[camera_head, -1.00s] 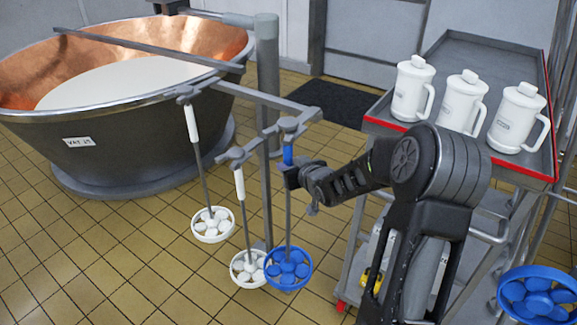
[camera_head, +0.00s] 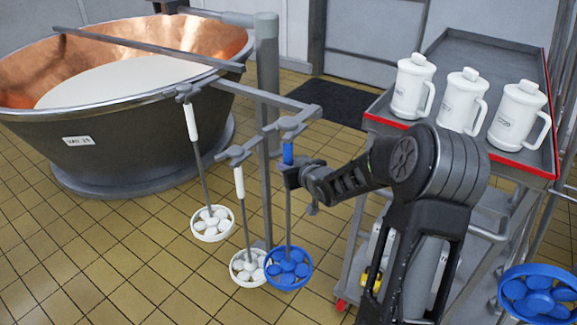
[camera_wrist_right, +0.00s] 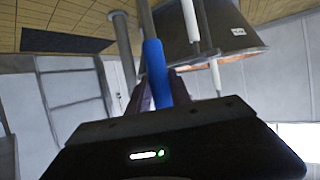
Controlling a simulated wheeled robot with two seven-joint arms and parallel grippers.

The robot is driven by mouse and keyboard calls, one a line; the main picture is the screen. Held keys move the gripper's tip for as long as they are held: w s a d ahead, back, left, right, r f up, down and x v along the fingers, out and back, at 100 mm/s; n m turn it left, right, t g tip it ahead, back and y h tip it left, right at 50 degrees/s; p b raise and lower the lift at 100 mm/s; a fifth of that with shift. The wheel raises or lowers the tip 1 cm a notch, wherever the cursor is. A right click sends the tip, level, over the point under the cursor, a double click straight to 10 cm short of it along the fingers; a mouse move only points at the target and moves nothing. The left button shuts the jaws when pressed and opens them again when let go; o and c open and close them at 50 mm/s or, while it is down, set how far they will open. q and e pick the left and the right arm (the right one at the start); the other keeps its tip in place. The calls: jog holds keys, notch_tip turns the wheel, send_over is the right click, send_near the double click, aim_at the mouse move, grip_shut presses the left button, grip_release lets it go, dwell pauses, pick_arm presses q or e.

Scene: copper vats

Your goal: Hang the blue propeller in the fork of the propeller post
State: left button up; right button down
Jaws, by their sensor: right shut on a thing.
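The blue propeller (camera_head: 289,268) hangs upright, its ringed blue head low and its shaft running up to a blue grip. The top of the propeller is at the fork (camera_head: 288,124) on the front arm of the propeller post (camera_head: 267,90). I cannot tell whether it rests in the fork or just touches it. Two white propellers, one behind (camera_head: 212,223) and one nearer (camera_head: 247,266), hang from other forks. My left gripper is not in view.
A copper vat (camera_head: 120,130) stands at the left behind the post. A red-edged cart (camera_head: 460,150) with three white jugs stands at the right. Another blue ringed head (camera_head: 538,294) shows at the lower right. Tiled floor lies open at the lower left.

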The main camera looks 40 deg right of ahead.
jog(key=shift+d, duration=0.15)
dwell(0.3)
jog(key=c, duration=1.1)
grip_release()
jog(key=shift+s+f, duration=0.1)
jog(key=shift+f, duration=0.1)
jog(key=v, duration=0.7)
jog(key=shift+s+r, duration=0.25)
jog(key=shift+r, duration=0.05)
